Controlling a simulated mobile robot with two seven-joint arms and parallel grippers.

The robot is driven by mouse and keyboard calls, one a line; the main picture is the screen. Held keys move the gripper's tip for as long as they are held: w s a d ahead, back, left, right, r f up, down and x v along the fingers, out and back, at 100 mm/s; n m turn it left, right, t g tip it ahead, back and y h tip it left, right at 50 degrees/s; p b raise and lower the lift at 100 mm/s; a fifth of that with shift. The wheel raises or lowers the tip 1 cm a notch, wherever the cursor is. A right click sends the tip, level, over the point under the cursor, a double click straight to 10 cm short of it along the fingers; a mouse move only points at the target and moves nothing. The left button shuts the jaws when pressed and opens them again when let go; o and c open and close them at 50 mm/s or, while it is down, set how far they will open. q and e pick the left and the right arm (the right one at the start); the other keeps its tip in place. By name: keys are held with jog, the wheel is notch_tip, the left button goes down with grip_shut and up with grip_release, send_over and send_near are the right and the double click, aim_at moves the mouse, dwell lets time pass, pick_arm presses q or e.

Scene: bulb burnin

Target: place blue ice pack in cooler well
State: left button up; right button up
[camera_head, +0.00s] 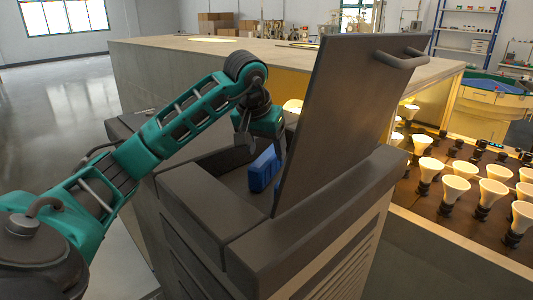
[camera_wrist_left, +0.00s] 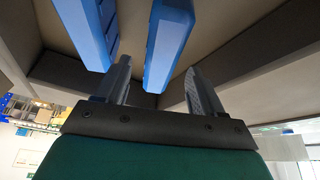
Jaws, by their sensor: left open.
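A dark cooler (camera_head: 235,235) stands in front with its lid (camera_head: 340,110) raised. A blue ice pack (camera_head: 263,170) is inside the well (camera_head: 234,180), partly hidden by the lid. The left wrist view shows two blue slabs, one at the upper left (camera_wrist_left: 88,30) and one nearer the middle (camera_wrist_left: 169,42). My left gripper (camera_head: 262,145) reaches down at the well's opening, just above the blue pack. In the wrist view its fingers (camera_wrist_left: 158,75) are apart, with the middle slab showing between and beyond them; I see no grip on it. My right gripper is not in view.
The raised lid with its handle (camera_head: 402,58) stands close to the right of my left gripper. Rows of white bulbs (camera_head: 457,188) sit on a lit rack at the right. A long counter (camera_head: 190,58) runs behind the cooler. Open floor lies at left.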

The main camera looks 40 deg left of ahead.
pick_arm(q)
jog(key=v, duration=0.9)
jog(key=shift+r+p, duration=0.25)
jog(key=shift+p, duration=0.2)
jog(key=shift+s, duration=0.1)
